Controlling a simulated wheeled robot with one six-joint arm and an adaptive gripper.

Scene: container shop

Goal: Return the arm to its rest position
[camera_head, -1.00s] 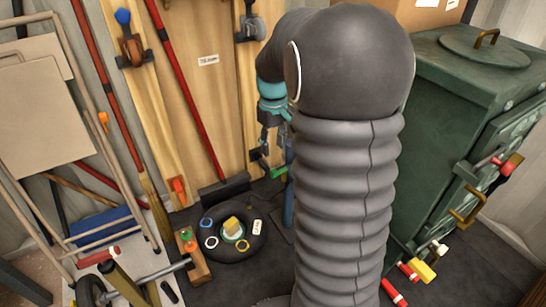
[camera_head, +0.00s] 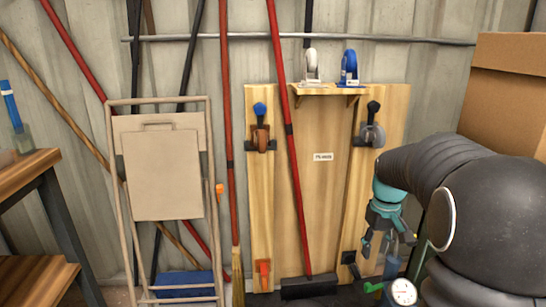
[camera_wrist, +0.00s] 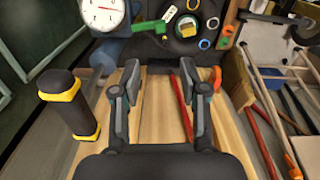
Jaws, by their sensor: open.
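My gripper (camera_head: 376,243) hangs at the end of my bent arm at the right of the head view, in front of the wooden board. It points downward. In the wrist view my gripper (camera_wrist: 160,82) has its two dark fingers spread apart, with nothing between them. Behind the fingers the wooden board (camera_wrist: 150,120) and a red pole (camera_wrist: 180,105) show. My gripper appears apart from the objects around it, though its exact distance to the board cannot be told.
A round gauge (camera_head: 403,291) with a green handle (camera_head: 373,287) stands below my gripper. A beige folding frame (camera_head: 160,175) leans at the wall. A wooden bench (camera_head: 25,180) is at the left and a cardboard box (camera_head: 508,95) at the right. A black-yellow cylinder (camera_wrist: 70,105) is near the wrist.

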